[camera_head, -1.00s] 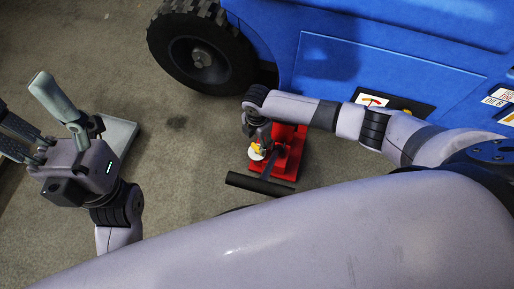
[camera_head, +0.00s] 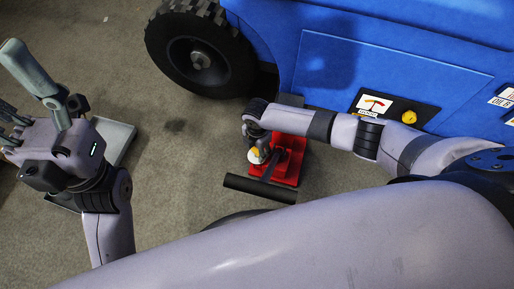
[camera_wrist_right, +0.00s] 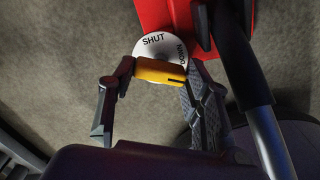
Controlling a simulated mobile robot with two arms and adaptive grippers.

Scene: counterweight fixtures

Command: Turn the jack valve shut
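The red jack (camera_head: 286,165) stands on the floor beside the blue vehicle, and part of it shows in the right wrist view (camera_wrist_right: 165,15). The disc also shows in the head view (camera_head: 256,155). My right gripper (camera_head: 257,142) reaches down at the valve. In the wrist view its two fingers stand on either side of the yellow handle, close to its ends; whether they press on it cannot be told.
A black bar (camera_head: 260,189) sticks out in front of the jack. The blue vehicle (camera_head: 390,60) with a black wheel (camera_head: 198,55) stands behind. Its side carries a gauge panel (camera_head: 374,104) and a yellow knob (camera_head: 409,117). A grey plate (camera_head: 117,137) lies near my left gripper. Floor between is clear.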

